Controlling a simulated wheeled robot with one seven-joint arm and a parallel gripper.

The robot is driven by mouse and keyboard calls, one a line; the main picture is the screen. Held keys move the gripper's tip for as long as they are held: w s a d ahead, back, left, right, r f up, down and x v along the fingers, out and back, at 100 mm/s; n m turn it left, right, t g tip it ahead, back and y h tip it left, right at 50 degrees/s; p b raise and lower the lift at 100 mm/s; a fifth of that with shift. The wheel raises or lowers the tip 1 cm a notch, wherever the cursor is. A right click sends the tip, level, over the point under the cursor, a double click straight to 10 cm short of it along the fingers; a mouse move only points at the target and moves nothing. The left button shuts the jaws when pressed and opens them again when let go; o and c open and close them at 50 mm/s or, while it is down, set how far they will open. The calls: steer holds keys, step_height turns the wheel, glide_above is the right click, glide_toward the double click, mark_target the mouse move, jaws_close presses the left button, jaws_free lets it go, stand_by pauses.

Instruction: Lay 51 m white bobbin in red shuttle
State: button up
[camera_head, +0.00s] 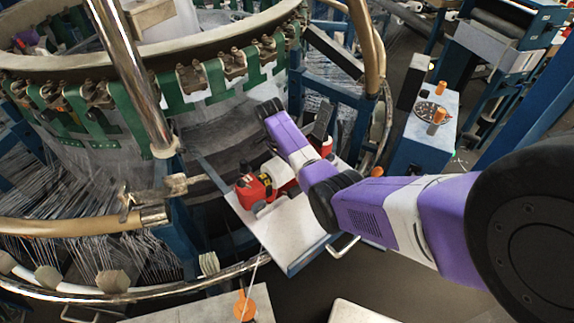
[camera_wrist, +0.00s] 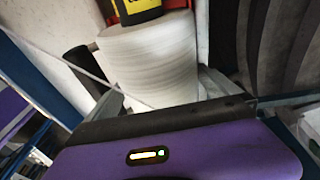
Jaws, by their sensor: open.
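The red shuttle (camera_head: 247,190) rests on a pale tray beside the loom ring, with red parts at both ends. The white bobbin (camera_head: 284,176) lies between these ends; whether it is fully seated cannot be told. In the wrist view the white bobbin (camera_wrist: 150,58) fills the upper middle, with a black and yellow end (camera_wrist: 138,10) and some red of the shuttle behind it. My gripper (camera_wrist: 160,92) is open, its grey fingers apart on either side of the bobbin. In the head view my purple wrist hides the fingers.
The pale tray (camera_head: 283,232) has a handle at its front edge. The loom's green-banded ring (camera_head: 205,85) stands to the left, with a chrome post (camera_head: 132,75) in front. A blue cabinet with orange knobs (camera_head: 425,140) stands to the right. An orange piece (camera_head: 244,305) sits below.

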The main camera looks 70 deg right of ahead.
steer(key=shift+v, duration=3.95)
